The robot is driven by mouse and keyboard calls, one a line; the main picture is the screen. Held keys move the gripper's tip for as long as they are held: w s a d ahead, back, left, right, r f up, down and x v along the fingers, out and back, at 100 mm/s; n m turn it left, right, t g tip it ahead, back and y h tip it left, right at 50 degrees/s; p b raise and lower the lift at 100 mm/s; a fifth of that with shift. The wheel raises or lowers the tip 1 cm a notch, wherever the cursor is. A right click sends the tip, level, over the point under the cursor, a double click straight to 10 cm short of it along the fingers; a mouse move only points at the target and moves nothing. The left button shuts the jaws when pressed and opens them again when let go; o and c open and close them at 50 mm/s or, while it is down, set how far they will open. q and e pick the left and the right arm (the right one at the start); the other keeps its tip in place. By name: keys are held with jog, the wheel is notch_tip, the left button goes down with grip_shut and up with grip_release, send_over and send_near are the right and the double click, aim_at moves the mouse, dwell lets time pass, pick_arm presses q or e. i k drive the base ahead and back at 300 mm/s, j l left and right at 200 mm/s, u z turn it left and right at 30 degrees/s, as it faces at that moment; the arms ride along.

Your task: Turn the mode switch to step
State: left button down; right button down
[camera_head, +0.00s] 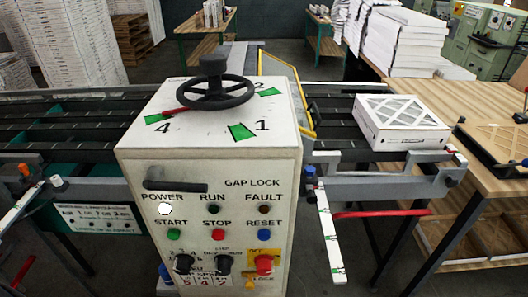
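A white control box (140,215) stands in front of me. Low on its front are two black rotary knobs, a left one (183,264) and a middle one (224,264), and a red knob (264,264) on a yellowish base to their right. Small lettering above the middle knob seems to read STEP, so it may be the mode switch. The lettering around the knobs is too small to read surely, and I cannot tell which way the middle knob points. Neither of my grippers is in view.
Above the knobs are green START (173,234), red STOP (217,234) and blue RESET (263,234) buttons. The POWER lamp (165,208) is white. A black handwheel (216,90) tops the box. A boxed filter (397,142) lies on the conveyor at right.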

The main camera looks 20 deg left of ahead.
aim_at(223, 263)
jog(key=u, duration=0.95)
jog(key=k+l+z, duration=0.1)
jog(key=k, duration=0.2)
jog(key=l, duration=0.05)
